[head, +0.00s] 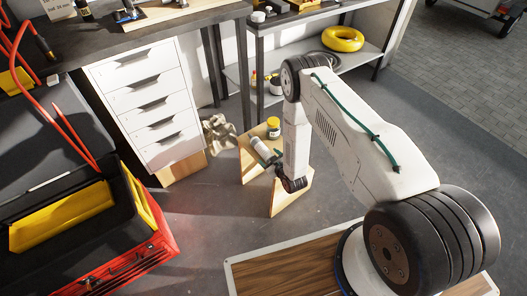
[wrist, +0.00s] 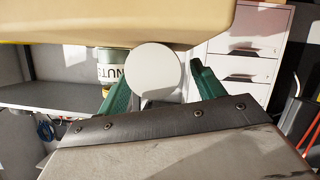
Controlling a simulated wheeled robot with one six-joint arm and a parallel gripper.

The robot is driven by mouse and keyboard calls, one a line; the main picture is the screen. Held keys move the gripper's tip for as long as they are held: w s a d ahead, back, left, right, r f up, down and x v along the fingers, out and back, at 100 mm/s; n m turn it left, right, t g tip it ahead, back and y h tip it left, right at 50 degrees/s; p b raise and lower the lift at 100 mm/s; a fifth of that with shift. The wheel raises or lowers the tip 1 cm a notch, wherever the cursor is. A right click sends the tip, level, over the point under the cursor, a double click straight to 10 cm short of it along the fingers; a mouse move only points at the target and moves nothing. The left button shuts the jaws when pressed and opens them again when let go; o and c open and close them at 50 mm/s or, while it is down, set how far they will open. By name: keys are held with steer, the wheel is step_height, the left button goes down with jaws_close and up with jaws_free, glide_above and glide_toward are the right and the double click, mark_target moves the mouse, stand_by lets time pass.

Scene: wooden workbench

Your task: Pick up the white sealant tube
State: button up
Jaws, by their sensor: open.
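The white sealant tube (head: 259,147) is on the small wooden stand, at the end of my arm in the head view. In the wrist view its round white end (wrist: 153,72) faces the camera, between the two green fingers. My gripper (wrist: 159,72) is open, with one finger on each side of the tube. A gap shows beside the right finger; whether the left finger touches the tube is unclear. In the head view my gripper (head: 272,161) is small and dark, right at the tube's lower end. The tube's far part is hidden in the wrist view.
A yellow-lidded jar (head: 273,126) stands close behind the tube; its label reads NUTS in the wrist view (wrist: 110,73). The stand (head: 252,170) is narrow. A white drawer cabinet (head: 145,100) stands left, and an open red toolbox (head: 130,262) at lower left.

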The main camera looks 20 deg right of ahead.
steer(key=shift+x, duration=0.8)
steer(key=c, duration=1.2)
steer(key=shift+c, duration=0.7)
steer(key=shift+r, duration=0.1)
